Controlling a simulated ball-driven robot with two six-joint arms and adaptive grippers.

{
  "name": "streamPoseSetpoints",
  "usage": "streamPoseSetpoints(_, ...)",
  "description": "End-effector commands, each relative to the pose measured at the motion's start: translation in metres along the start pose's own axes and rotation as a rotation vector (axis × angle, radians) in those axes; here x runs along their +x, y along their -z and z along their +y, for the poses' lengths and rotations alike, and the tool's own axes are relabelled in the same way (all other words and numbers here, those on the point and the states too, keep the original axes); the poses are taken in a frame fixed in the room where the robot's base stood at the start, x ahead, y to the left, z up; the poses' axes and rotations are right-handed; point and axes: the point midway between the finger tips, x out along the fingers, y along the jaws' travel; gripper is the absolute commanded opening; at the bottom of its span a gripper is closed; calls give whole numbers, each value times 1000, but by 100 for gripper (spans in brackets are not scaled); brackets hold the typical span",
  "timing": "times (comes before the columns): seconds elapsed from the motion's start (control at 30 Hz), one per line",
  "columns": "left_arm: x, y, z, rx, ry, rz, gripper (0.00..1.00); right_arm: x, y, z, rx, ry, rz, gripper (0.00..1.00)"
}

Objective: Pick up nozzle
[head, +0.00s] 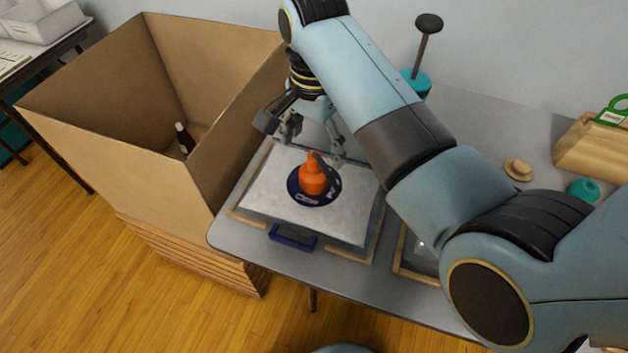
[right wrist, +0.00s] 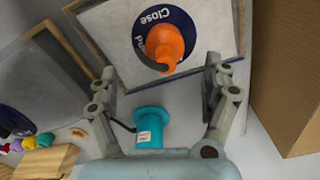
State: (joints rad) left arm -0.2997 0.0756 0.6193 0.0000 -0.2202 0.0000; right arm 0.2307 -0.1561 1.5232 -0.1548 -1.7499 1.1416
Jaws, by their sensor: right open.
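The orange nozzle (head: 313,177) stands on a dark blue round disc (head: 318,202) with white lettering, on a framed whitish panel (head: 265,195) on the table. It also shows in the right wrist view (right wrist: 166,45), where the disc (right wrist: 140,22) reads "Close" and part of "push". My right gripper (head: 311,147) is open and empty, just behind and above the nozzle in the head view. In the right wrist view its fingers (right wrist: 160,75) are spread wide, with the nozzle beyond the tips and between them. My left gripper is not in view.
A teal pump-like object (head: 416,82) stands behind my right arm. A second framed panel (head: 415,255) is partly hidden by that arm.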

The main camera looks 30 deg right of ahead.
Motion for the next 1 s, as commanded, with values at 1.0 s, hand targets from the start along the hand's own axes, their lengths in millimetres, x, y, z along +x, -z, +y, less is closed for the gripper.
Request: streamPoseSetpoints(1.0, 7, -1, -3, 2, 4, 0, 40, 100, 6, -8, 1, -1, -1, 82)
